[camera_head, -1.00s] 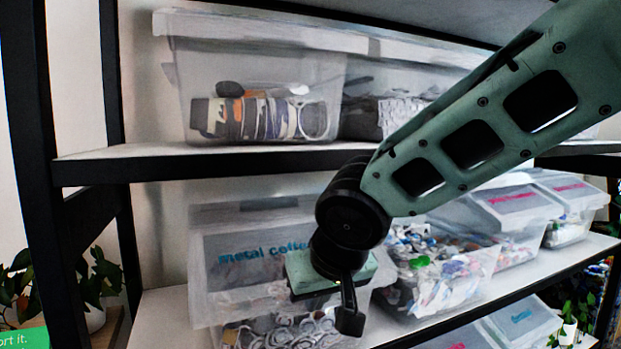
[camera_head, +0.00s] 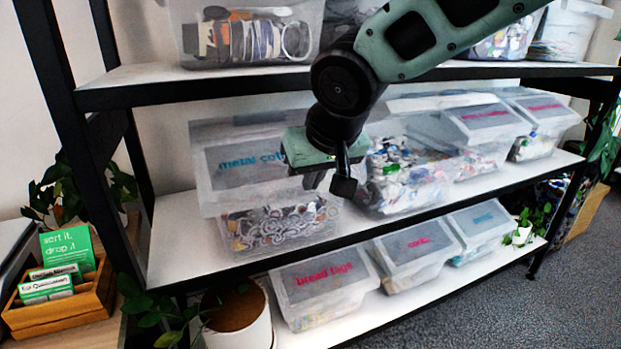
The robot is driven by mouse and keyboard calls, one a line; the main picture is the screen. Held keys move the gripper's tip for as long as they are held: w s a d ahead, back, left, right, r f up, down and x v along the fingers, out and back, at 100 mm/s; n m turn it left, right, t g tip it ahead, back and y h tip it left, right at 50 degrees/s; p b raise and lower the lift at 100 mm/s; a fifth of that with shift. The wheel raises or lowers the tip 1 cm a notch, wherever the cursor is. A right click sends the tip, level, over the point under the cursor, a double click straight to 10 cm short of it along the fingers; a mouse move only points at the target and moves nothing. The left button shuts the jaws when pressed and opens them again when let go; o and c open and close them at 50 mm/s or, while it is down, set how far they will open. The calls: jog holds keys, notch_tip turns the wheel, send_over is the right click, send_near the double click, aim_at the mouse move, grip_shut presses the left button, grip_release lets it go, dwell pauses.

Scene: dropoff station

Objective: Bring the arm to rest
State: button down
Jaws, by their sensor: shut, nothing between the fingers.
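My arm reaches in from the upper right in the head view. Its green link slopes down to a black wrist joint. My gripper (camera_head: 328,181) hangs below the wrist, pointing down, with its short fingers together and nothing held. It appears in front of the clear bin marked "metal" (camera_head: 225,185) on the middle shelf. I cannot tell how far it is from the bin.
A black-framed shelf unit holds several clear bins on its upper, middle (camera_head: 190,262) and lower boards. A wooden card box (camera_head: 62,315) stands at lower left. A white plant pot (camera_head: 250,325) is at the bottom. Grey carpet (camera_head: 500,310) is open at lower right.

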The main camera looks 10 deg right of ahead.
jog(key=s+d+f+n+g+p, duration=0.2)
jog(key=s+d+g+p, duration=0.1)
jog(key=s, duration=0.9)
jog(key=s+d+f+n+g+h+p, duration=0.1)
jog(key=s+d+n+g+p, duration=0.1)
jog(key=s, duration=1)
jog(key=d+g+p, duration=0.1)
jog(key=d, duration=0.1)
jog(key=shift+s+d+f, duration=0.25)
jog(key=shift+d+f, duration=0.1)
jog(key=shift+d, duration=0.05)
